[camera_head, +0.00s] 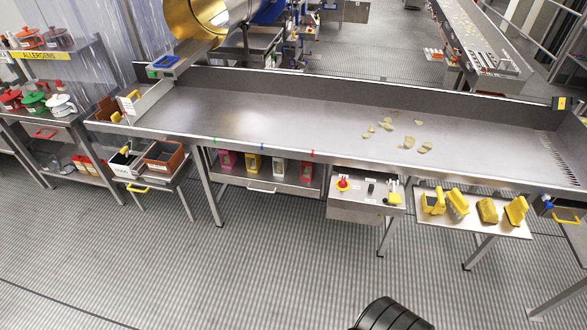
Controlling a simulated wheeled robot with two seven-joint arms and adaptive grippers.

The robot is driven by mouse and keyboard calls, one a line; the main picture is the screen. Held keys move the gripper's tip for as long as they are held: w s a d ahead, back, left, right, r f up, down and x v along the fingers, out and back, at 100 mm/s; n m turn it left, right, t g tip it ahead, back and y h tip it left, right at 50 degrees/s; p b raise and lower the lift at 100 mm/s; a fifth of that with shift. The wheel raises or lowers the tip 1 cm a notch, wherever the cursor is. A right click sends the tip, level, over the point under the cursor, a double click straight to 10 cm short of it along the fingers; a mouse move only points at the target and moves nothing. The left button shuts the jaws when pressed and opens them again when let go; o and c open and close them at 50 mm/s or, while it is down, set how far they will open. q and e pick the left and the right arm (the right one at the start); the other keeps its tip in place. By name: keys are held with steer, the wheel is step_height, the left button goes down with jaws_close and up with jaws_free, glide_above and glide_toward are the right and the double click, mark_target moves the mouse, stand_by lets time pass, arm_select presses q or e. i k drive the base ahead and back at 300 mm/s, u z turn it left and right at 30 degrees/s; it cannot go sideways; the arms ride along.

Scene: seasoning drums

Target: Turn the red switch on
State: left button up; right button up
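A grey control box (360,205) hangs below the front edge of the long metal table. On its sloped face sits a red knob (342,184) on a yellow base, at the left end. A small black switch (371,188) is to its right. A small red mark (312,153) shows on the table's front edge. These parts are too small to tell whether any of them is on or off. Neither of my grippers can be made out in the head view.
The metal table (290,125) bears several chips (409,142). Below it are a shelf with colored boxes (253,162), left, and a side shelf with yellow scoops (458,201), right. Bins (163,156) stand at the left.

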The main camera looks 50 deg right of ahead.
mark_target(342, 185)
steer(key=u, duration=0.1)
steer(key=i, duration=0.95)
steer(key=z, duration=0.5)
steer(key=i, duration=0.65)
steer(key=z, duration=0.65)
